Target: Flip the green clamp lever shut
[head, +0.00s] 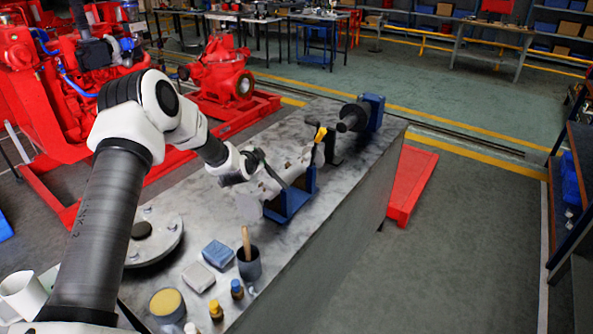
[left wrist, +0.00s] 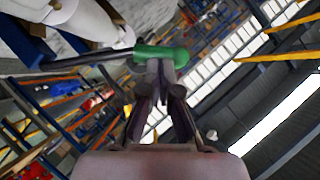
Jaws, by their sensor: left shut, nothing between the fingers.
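The green clamp lever shows in the left wrist view as a rounded green grip (left wrist: 162,53) at the end of a dark bar. The bar runs left toward a pale cylindrical body (left wrist: 92,22). My left gripper (left wrist: 163,72) is shut and empty, its fingertips right at the underside of the green grip. I cannot tell whether they touch it. In the head view my left arm reaches over the workbench (head: 335,205) to the pale cylinder, which rests on a blue stand (head: 290,201). I cannot make out the green grip there. My right gripper is not in view.
A yellow handle (head: 320,134) stands farther along the fixture, before a dark round part (head: 352,117) on a blue bracket. A dark cup with a brush (head: 248,264), blue block (head: 218,253), small bottles and a round flange (head: 152,240) occupy the near bench. The bench's right side is bare.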

